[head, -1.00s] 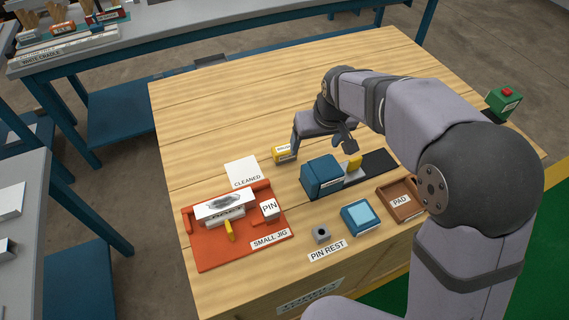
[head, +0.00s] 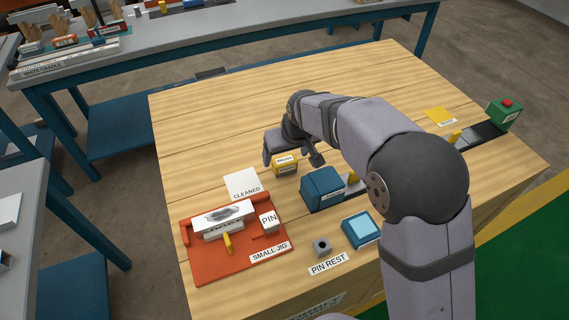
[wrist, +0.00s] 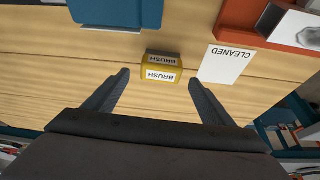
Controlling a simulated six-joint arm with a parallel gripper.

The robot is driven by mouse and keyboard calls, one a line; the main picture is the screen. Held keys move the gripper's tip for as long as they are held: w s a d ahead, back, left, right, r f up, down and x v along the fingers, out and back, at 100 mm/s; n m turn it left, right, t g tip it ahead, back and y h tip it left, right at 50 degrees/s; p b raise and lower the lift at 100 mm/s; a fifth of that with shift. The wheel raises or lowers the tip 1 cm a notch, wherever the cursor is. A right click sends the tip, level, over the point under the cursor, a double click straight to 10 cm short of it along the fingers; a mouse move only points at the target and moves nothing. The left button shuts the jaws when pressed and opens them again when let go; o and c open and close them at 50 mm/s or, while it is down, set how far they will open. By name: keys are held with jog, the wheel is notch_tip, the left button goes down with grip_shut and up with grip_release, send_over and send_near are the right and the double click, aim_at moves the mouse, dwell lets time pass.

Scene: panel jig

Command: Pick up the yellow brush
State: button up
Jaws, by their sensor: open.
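The yellow brush (head: 285,165) is a small block with a white BRUSH label. It sits on the wooden table, left of the blue block and right of the CLEANED card. In the wrist view the brush (wrist: 162,68) lies ahead of my gripper (wrist: 160,80), roughly centred between the two dark fingers. The fingers are spread open and nothing is held. In the head view my gripper (head: 292,158) hangs just above and behind the brush, and parts of it are hidden by my arm. I cannot tell the exact height gap.
The CLEANED card (head: 242,185) lies left of the brush. The orange small jig (head: 205,268) holds a smudged white panel (head: 224,215). A blue block (head: 322,186) stands right of the brush on a dark rail. The table behind is clear.

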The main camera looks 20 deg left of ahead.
aim_at(285, 160)
jog(key=shift+p+x, duration=0.4)
jog(key=shift+x, duration=1.6)
jog(key=shift+s, duration=0.2)
jog(key=c, duration=1.2)
